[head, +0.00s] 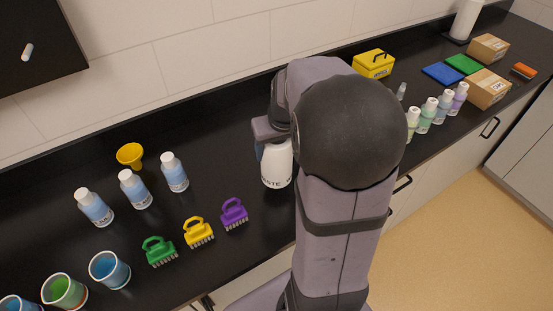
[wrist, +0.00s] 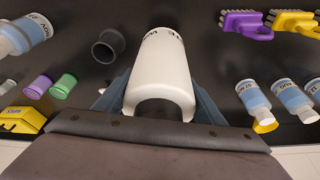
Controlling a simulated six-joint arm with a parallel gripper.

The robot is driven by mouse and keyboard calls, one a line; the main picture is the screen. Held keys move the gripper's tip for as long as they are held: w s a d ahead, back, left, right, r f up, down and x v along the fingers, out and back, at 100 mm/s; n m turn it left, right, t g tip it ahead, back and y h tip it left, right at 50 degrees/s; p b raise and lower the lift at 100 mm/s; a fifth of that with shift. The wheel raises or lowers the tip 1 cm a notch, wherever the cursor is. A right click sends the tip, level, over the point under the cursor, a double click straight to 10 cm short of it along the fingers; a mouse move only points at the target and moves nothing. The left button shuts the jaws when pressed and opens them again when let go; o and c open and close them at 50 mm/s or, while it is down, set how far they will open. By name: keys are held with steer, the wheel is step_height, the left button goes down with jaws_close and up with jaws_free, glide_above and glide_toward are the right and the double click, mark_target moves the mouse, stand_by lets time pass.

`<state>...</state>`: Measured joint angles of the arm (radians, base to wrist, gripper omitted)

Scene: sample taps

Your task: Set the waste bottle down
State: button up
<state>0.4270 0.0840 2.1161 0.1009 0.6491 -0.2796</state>
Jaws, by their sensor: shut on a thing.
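The waste bottle (head: 277,168) is white, with dark lettering low on its side. In the head view it stands upright just left of my arm, over the black counter (head: 225,130). My gripper (wrist: 160,97) is shut on the waste bottle (wrist: 163,70), with a blue-grey finger along each side of it. In the head view my wrist and arm hide much of the gripper and the bottle's right side. I cannot tell whether the bottle's base touches the counter.
Purple (head: 234,214), yellow (head: 199,232) and green (head: 160,251) brushes lie front left of the bottle. Blue-labelled bottles (head: 174,172) and a yellow funnel (head: 130,155) stand farther left. A dark round cup (wrist: 106,47) is close beside the bottle in the wrist view.

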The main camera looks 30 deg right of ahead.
steer(key=shift+r+b, duration=0.35)
steer(key=shift+r, duration=2.15)
steer(key=shift+w, duration=0.1)
